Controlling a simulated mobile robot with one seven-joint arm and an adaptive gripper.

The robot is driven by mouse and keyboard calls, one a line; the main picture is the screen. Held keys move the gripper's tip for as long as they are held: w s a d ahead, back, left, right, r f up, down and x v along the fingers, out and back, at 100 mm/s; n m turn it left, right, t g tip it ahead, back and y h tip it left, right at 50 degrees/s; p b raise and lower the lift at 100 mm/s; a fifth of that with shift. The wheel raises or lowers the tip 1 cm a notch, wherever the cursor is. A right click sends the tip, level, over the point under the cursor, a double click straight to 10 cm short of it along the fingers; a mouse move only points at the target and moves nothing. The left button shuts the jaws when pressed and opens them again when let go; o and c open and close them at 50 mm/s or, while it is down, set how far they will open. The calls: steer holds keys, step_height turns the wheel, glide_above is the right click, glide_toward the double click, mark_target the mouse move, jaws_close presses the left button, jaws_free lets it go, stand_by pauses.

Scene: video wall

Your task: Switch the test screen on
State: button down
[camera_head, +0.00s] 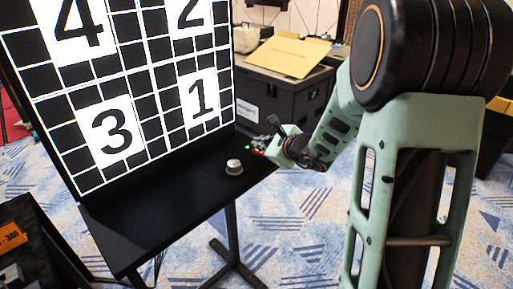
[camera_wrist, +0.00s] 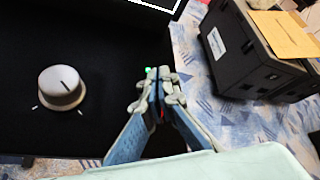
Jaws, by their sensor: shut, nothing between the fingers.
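The test screen (camera_head: 140,62) stands at the back of a black table and shows a white grid with large numbers 4, 2, 3 and 1. A grey round knob (camera_head: 234,167) sits on the black tabletop in front of it. In the wrist view the knob (camera_wrist: 61,88) is at the left, with a dark pointer line on top and small white marks beside its base. My gripper (camera_head: 258,146) is over the table's right edge, to the right of the knob and apart from it. In the wrist view my gripper (camera_wrist: 158,92) has its fingertips together, with nothing between them.
The black table (camera_head: 150,225) is bare around the knob. A black case (camera_head: 285,95) with a yellow folder (camera_head: 290,56) on top stands behind at the right. Another dark case with an orange label (camera_head: 12,237) is at the lower left. Patterned blue carpet surrounds the table.

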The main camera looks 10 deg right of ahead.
steer(key=shift+s+d+r, duration=0.1)
steer(key=shift+r, duration=0.3)
steer(key=shift+r, duration=0.1)
steer(key=shift+s+d+r+p, duration=0.2)
steer(key=shift+r+p, duration=0.35)
steer(key=shift+r, duration=0.25)
steer(key=shift+s+d+r+p, duration=0.1)
steer(key=shift+s+r+p, duration=0.1)
steer(key=shift+r+p, duration=0.45)
steer(key=shift+s+d+r+p, duration=0.2)
steer(key=shift+r+p, duration=0.25)
steer(key=shift+r, duration=0.45)
